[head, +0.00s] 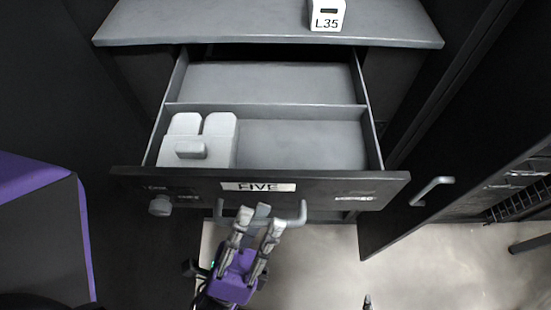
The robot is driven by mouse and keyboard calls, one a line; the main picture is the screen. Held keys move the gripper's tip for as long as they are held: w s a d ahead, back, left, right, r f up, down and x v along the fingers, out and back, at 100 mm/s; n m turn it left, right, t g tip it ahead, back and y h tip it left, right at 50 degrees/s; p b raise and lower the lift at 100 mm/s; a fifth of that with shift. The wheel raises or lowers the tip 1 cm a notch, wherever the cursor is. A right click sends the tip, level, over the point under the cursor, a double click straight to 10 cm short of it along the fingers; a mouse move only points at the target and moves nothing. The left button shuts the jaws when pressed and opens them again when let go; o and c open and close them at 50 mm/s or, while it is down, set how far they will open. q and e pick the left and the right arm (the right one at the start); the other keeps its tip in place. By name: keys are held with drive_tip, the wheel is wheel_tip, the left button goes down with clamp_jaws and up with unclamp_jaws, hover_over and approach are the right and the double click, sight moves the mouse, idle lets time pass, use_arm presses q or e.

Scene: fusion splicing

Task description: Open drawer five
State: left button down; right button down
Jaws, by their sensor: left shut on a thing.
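The drawer labelled FIVE (258,187) stands pulled out of the grey cabinet, its inside showing from above. Its front carries a grey bar handle (292,219) below the label. Inside the drawer, a divider (265,106) separates a rear and a front compartment. A white block-like object (197,149) lies in the left of the front compartment. The right of that compartment is bare. My right gripper does not show clearly.
A white piece marked L35 (326,15) stands on the cabinet top (240,28). A round knob (160,206) sits below the drawer's left side. A dark door with a handle (432,190) stands open at the right. Pale floor (330,265) is clear in front.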

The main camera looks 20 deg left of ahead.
use_arm(q)
drive_tip(key=shift+f, duration=0.1)
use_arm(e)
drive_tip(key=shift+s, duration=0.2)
use_arm(q)
drive_tip(key=c, duration=2.1)
unclamp_jaws()
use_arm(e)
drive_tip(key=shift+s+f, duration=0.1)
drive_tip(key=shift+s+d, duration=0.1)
